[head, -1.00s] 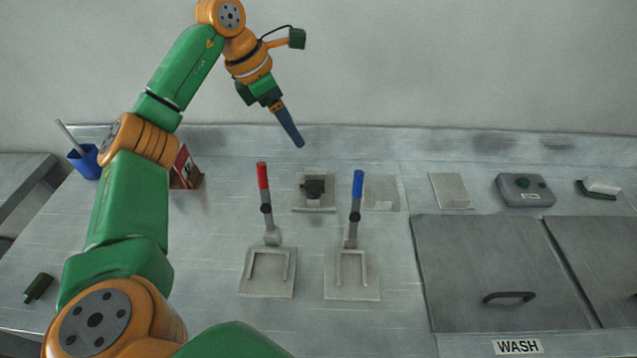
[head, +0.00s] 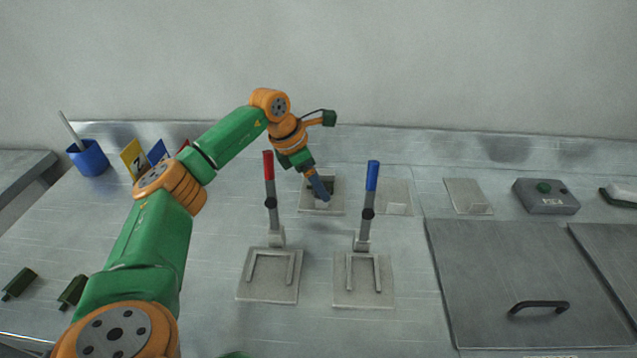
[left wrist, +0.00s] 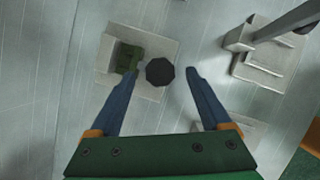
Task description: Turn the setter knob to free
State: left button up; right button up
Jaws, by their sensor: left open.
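The setter knob (left wrist: 160,71) is a dark, many-sided knob seen from above in the left wrist view. In the head view my left gripper (head: 322,198) points down at the plate (head: 336,206) and hides much of the knob. My right gripper is not in view.
A red-handled lever (head: 270,200) and a blue-handled lever (head: 369,205) stand in front of the plate. A blue cup (head: 90,160) stands far left.

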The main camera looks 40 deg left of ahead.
pick_arm(q)
jog(key=shift+w+d+f, duration=0.15)
jog(key=shift+w+f, duration=0.05)
jog(key=shift+f, duration=0.45)
grip_shut()
jog(key=shift+r+n, duration=0.1)
jog(key=shift+n, duration=0.2)
jog(key=n+y, duration=0.1)
jog(key=n, duration=0.1)
jog(key=shift+s+d+n+t+p, duration=0.1)
jog(key=shift+n+t+p, duration=0.2)
jog(key=shift+n+t, duration=0.1)
jog(key=n+y, duration=0.1)
jog(key=n, duration=0.2)
jog(key=shift+d+n+y, duration=0.15)
jog(key=shift+n+y, duration=0.15)
jog(key=n+y+b, duration=0.1)
jog(key=n, duration=0.2)
jog(key=n+y, duration=0.1)
jog(key=n, duration=0.2)
jog(key=shift+d+b, duration=0.2)
jog(key=shift+b, duration=0.15)
jog(key=shift+d+n+g+y+b, duration=0.1)
jog(key=shift+n+g+y+b, duration=0.5)
jog(key=shift+n, duration=1.8)
jog(key=shift+g+y, duration=0.3)
